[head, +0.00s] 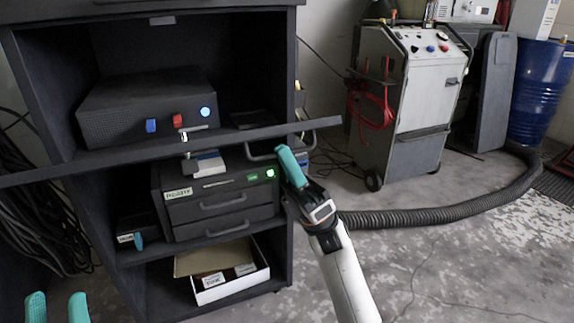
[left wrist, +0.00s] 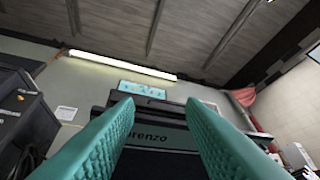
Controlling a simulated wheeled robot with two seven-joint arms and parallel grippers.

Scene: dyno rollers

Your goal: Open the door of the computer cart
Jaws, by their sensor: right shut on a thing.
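The computer cart (head: 292,75) is a dark open-fronted cabinet at the left of the head view. A long dark bar (head: 100,158), which seems to be part of its door, slants across the front and juts past the cart's right side. A grey loop handle (head: 312,141) is at the bar's right end. My right gripper (head: 290,163) is shut on the handle; its fingers hide part of it. My left gripper (head: 57,306) is open and empty at the bottom left. Its spread teal fingers show in the left wrist view (left wrist: 158,125), with a dark panel lettered "orenzo" beyond.
Inside the cart are a black box (head: 150,105), a drawer unit (head: 208,212) and a white open carton (head: 235,288). A grey wheeled machine (head: 410,95), a blue drum (head: 540,95) and a thick hose (head: 450,210) are to the right. Floor at the lower right is clear.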

